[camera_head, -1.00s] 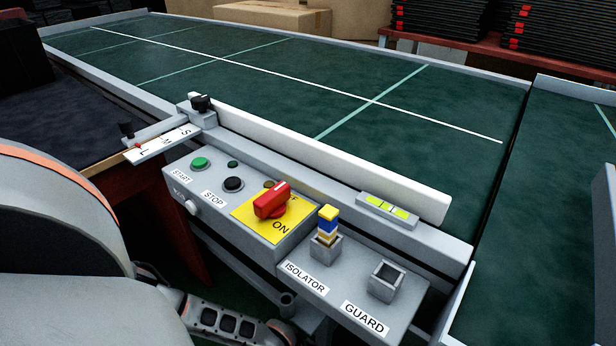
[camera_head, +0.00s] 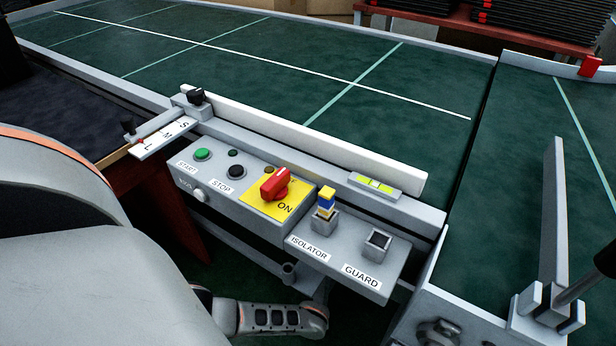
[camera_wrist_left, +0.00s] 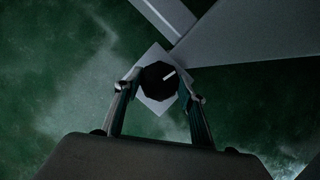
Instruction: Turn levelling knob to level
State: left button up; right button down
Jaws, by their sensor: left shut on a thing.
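In the left wrist view, a black knob (camera_wrist_left: 153,86) with a white pointer line sits on a pale square plate (camera_wrist_left: 158,107). The pointer slants up to the right. My left gripper (camera_wrist_left: 160,90) is shut on the knob, one finger on each side. In the head view, a spirit level (camera_head: 375,185) with a yellow-green vial lies on the conveyor's side rail; its bubble position is too small to tell. My left arm enters at lower left, and its gripper is not visible there. My right gripper is not in view.
The green belt (camera_head: 330,60) is bare.

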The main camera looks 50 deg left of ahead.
pick_arm(q)
jog(key=shift+s+d+f+n+g, duration=0.15)
jog(key=shift+n+g, duration=0.25)
jog(key=shift+n, duration=0.6)
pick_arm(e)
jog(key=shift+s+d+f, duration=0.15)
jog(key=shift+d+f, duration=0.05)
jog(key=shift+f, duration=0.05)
pick_arm(q)
jog(key=shift+n, duration=0.3)
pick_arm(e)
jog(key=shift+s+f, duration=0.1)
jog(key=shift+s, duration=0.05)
pick_arm(q)
jog(key=o, duration=1.1)
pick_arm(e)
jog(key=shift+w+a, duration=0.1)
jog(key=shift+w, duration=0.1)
pick_arm(q)
jog(key=shift+r, duration=0.2)
